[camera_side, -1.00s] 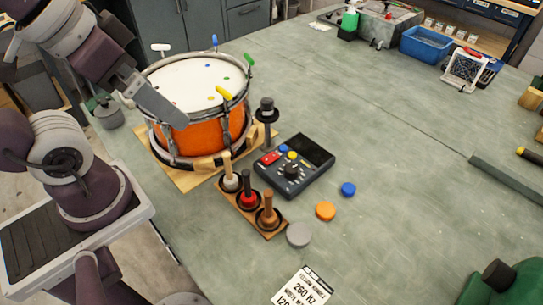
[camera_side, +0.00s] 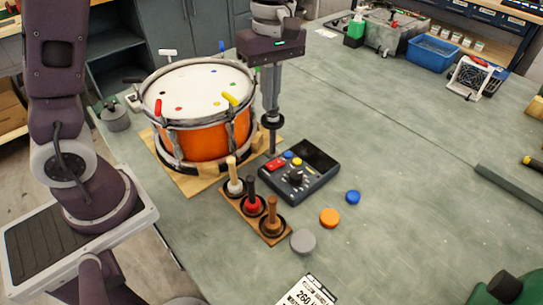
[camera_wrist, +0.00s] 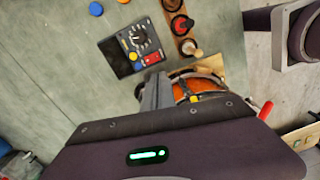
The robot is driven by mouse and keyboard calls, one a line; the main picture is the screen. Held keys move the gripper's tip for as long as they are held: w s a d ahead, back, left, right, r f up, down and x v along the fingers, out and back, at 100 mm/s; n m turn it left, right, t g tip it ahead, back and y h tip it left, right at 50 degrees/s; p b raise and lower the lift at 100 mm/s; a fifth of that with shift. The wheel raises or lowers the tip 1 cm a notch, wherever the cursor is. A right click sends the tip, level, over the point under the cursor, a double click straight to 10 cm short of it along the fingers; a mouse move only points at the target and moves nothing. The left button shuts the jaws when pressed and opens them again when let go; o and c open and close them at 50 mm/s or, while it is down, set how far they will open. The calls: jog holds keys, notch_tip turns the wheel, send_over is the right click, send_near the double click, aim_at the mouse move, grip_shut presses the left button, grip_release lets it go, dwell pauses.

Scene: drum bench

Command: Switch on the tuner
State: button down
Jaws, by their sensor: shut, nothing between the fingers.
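The tuner (camera_side: 314,157) is a dark box lying on the bench, right of the drum. It has a dark screen, a black dial (camera_side: 296,179), a red control (camera_side: 275,164), a yellow button (camera_side: 297,162) and a blue button. In the wrist view the tuner (camera_wrist: 118,58) lies just beyond the fingertips, its red control (camera_wrist: 152,59) nearest them. My gripper (camera_side: 271,114) is shut and empty, pointing down behind and above the tuner, apart from it. Its fingers (camera_wrist: 156,80) also show in the wrist view. They overlap a dark stand in the side view; contact cannot be told.
The orange drum (camera_side: 205,135) with coloured pegs stands left of my gripper. A wooden rack (camera_side: 247,212) with several handled tools is in front of the tuner. Blue (camera_side: 353,197), orange (camera_side: 329,217) and grey (camera_side: 303,242) discs lie nearby.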

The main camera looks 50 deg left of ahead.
aim_at(270, 167)
jog(key=w+f+n, duration=0.2)
jog(key=f, duration=0.1)
jog(key=shift+d+g, duration=0.1)
jog(key=shift+g, duration=0.3)
jog(key=shift+s+f, duration=0.1)
jog(key=f, duration=0.4)
jog(key=s+f, duration=0.1)
jog(key=f, duration=0.8)
jog(key=shift+s+f, duration=0.35)
jog(key=shift+f, duration=0.05)
jog(key=shift+s+f, duration=0.1)
jog(key=shift+f, duration=0.15)
jog(key=shift+w+r, duration=0.3)
jog(key=shift+w, duration=0.5)
